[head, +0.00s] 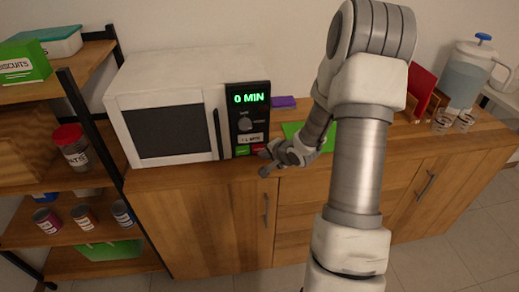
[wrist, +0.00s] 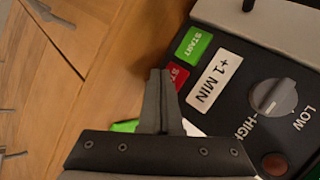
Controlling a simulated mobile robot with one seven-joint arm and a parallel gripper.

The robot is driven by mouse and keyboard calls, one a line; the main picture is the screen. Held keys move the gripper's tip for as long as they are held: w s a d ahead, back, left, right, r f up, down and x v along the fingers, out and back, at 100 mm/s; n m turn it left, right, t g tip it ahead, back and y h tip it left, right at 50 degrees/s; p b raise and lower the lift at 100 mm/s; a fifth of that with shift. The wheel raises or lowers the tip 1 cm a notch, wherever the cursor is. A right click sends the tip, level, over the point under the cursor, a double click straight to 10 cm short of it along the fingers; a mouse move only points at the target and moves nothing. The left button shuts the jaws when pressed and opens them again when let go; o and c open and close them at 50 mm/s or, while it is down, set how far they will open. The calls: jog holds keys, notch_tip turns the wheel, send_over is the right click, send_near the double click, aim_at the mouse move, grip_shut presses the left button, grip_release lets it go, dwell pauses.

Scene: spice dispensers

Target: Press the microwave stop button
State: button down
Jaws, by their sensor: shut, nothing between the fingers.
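The white microwave (head: 230,62) stands on the wooden counter, and its display reads 0 MIN. Its black control panel has a dial (head: 245,124), a +1 MIN button (head: 251,139), a green START button (head: 242,151) and a red stop button (head: 259,148). In the wrist view the red button (wrist: 179,76) is partly hidden behind my fingers, beside the green START button (wrist: 193,46) and the +1 MIN label (wrist: 214,81). My gripper (wrist: 159,74) is shut and empty, its tips close to the red button. I cannot tell whether they touch it. In the head view my gripper (head: 263,163) is at the panel's lower right.
A green board (head: 326,136) and a purple item (head: 283,102) lie on the counter right of the microwave. A pitcher (head: 468,75) and glasses (head: 442,121) stand at the far right. A shelf with jars (head: 73,147) and boxes is on the left.

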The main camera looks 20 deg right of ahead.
jog(key=shift+s, duration=0.25)
jog(key=s, duration=0.1)
jog(key=s+a, duration=0.1)
jog(key=s, duration=0.2)
jog(key=shift+s+a, duration=0.25)
jog(key=shift+s, duration=0.05)
dwell(0.8)
